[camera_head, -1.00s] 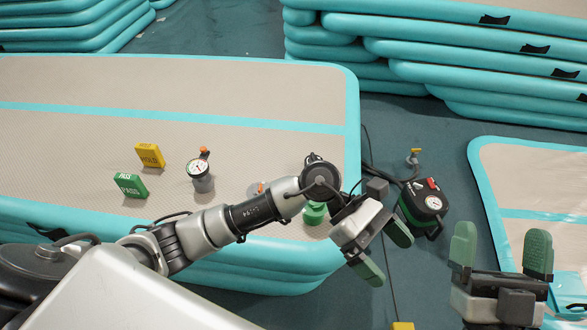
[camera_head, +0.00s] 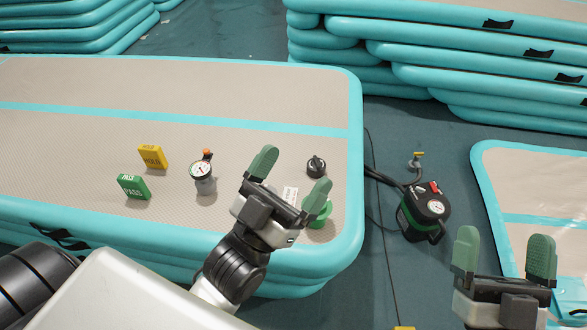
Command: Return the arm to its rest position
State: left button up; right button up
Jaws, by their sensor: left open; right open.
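My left gripper (camera_head: 291,180) is open and empty. It is above the near right corner of the inflated track (camera_head: 90,148), with its fingers pointing away from me. My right gripper (camera_head: 504,255) is open and empty at the lower right, fingers up, in front of another track (camera_head: 540,185). A green ring-like object (camera_head: 319,217) on the track is partly hidden behind the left gripper's right finger. A black cap-like part (camera_head: 316,167) lies just beyond that finger. A small pale label (camera_head: 290,195) shows between the fingers.
On the track stand a yellow HOLD block (camera_head: 152,157), a green PASS block (camera_head: 133,187) and a pressure gauge (camera_head: 203,173). A black pump (camera_head: 423,212) with a hose sits on the floor between the tracks. Stacked tracks (camera_head: 450,60) fill the back right.

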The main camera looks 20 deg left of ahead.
pick_arm(q)
jog(key=shift+w, duration=0.1)
pick_arm(e)
jog(key=shift+r, duration=0.1)
